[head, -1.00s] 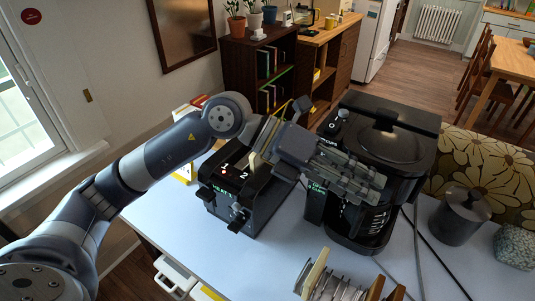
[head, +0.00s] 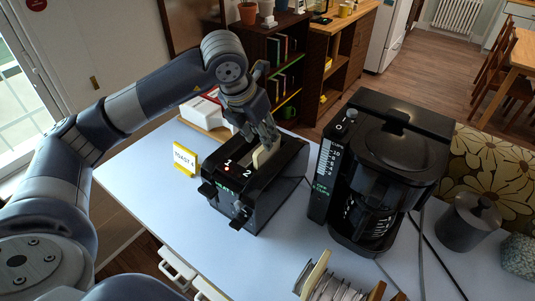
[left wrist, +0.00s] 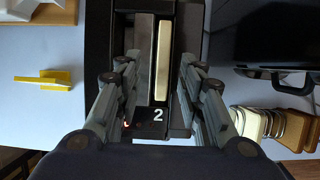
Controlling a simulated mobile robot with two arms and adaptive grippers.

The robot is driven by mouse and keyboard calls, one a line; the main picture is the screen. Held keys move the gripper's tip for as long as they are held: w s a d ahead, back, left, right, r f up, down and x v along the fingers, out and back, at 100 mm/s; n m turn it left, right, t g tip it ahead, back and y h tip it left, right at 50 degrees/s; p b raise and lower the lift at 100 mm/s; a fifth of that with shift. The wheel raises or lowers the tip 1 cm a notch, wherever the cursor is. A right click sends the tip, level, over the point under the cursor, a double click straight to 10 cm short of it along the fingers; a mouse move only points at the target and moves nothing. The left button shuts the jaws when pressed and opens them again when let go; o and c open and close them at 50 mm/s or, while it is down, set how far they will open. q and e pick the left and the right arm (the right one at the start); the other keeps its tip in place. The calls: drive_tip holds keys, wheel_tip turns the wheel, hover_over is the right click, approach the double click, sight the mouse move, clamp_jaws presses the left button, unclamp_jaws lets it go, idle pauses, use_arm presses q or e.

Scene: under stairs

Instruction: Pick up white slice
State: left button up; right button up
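The white slice (head: 264,154) stands upright in a slot of the black toaster (head: 232,190), with its top edge sticking out. In the left wrist view, the cream-coloured top edge of the slice (left wrist: 164,62) runs along the slot by the number 2. The other slot beside it looks dark and empty. My left gripper (head: 266,136) points down just above the toaster, close over the slice. In the left wrist view, its open fingers (left wrist: 158,68) lie on either side of the slots, with the slice between them and nothing gripped. My right gripper is not in view.
A black coffee maker (head: 382,170) stands close right of the toaster. A yellow sign (head: 185,160) stands to its left. A rack (head: 335,288) with plates and boards is at the front edge, and a grey canister (head: 468,218) at the right. The white tabletop's left part is clear.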

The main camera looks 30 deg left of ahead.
sight(267, 157)
use_arm(q)
drive_tip(key=shift+w+d+f+p, duration=0.15)
drive_tip(key=shift+w+f+p, duration=0.15)
drive_tip(key=shift+f+p, duration=0.15)
drive_tip(key=p+x, duration=0.2)
drive_tip(key=x, duration=0.2)
drive_tip(key=shift+w+d+r, duration=0.1)
drive_tip(key=shift+w+d, duration=0.05)
drive_tip(key=shift+w, duration=0.05)
drive_tip(key=shift+w+f, duration=0.1)
drive_tip(key=shift+f, duration=0.15)
clamp_jaws()
